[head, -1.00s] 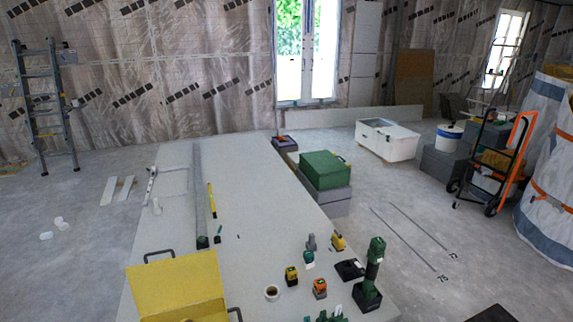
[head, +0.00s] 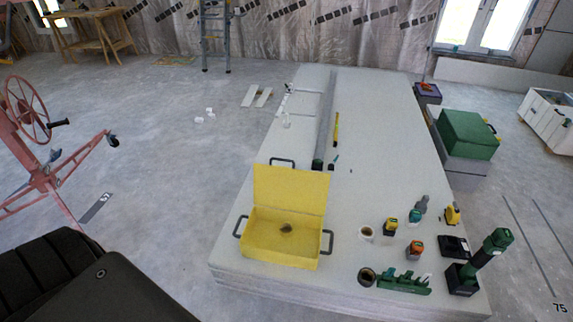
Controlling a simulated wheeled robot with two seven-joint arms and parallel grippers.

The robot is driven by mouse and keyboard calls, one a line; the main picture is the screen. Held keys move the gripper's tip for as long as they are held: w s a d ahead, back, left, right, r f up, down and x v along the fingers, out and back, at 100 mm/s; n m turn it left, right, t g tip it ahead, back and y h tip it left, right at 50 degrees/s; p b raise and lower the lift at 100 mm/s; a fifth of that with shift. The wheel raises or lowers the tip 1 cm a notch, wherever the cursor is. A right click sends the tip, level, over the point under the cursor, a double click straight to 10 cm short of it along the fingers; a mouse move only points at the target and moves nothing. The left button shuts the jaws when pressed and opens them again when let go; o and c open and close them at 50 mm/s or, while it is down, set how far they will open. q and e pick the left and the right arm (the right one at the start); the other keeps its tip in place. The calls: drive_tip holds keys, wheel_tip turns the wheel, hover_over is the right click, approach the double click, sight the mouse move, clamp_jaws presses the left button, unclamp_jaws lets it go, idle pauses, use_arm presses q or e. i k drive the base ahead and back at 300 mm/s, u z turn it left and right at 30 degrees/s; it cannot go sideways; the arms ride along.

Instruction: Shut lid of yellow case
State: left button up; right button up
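The yellow case (head: 279,240) stands near the front left of the stack of pale panels (head: 385,155). Its yellow lid (head: 290,190) is open and stands up at the back, with a dark handle on its far edge. Dark handles stick out at the left and right sides of the case. A small dark spot or object lies on the case floor; I cannot tell which. Neither of my grippers is in view.
A pink wheeled lift frame (head: 45,165) stands at the left. The floor between is clear.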

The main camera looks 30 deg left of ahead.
sight(285, 188)
drive_tip(key=z, duration=3.05)
drive_tip(key=k, duration=1.5)
drive_tip(key=u, duration=2.45)
